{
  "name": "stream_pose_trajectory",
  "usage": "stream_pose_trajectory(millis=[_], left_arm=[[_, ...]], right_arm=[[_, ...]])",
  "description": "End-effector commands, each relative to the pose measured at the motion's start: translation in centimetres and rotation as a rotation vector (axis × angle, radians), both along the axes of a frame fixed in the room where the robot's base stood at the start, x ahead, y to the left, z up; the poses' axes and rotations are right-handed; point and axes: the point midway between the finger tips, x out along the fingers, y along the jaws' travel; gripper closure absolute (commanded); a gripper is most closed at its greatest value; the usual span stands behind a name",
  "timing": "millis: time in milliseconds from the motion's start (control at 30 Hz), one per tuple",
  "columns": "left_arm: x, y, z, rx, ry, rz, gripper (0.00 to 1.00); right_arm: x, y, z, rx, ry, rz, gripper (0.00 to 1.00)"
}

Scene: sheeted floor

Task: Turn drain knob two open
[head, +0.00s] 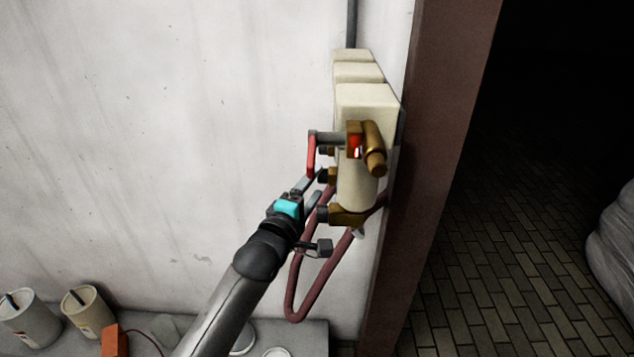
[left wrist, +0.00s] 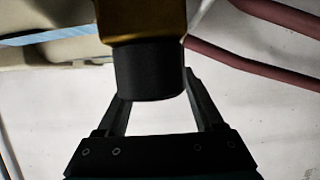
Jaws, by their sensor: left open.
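A cream valve unit (head: 357,187) with brass fittings hangs on the wall. Black drain knobs stick out from its left side, including an upper one (head: 325,152), a middle one (head: 323,175) and a lower one (head: 322,214). My left gripper (head: 319,183) is open at the middle knob, its fingers pointing up and right. In the left wrist view a black knob (left wrist: 150,72) on a brass body (left wrist: 142,20) stands between the two open fingers (left wrist: 152,90). I cannot tell whether either finger touches it. My right gripper is not in view.
A red lever (head: 311,155) sits just above my left gripper. Dark red hoses (head: 301,302) loop below the unit. A brown post (head: 430,160) stands close on the right, before a dark brick floor (head: 500,280). Cans (head: 86,310) stand at lower left.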

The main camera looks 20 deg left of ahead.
Motion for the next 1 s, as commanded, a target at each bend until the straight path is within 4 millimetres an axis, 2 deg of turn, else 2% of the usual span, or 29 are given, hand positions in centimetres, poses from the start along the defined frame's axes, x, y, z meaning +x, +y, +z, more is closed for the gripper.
stream_pose_trajectory(millis=[200, 533, 1000], left_arm=[[1.5, -0.2, 0.0, 0.0, 0.0, 0.0, 0.31], [1.7, -0.2, 0.0, 0.0, 0.0, 0.0, 0.31], [1.7, -0.2, 0.0, -0.001, 0.0, 0.0, 0.84]], right_arm=[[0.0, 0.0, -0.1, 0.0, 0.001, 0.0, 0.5], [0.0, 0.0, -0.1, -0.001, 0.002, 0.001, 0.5], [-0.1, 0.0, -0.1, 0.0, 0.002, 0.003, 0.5]])
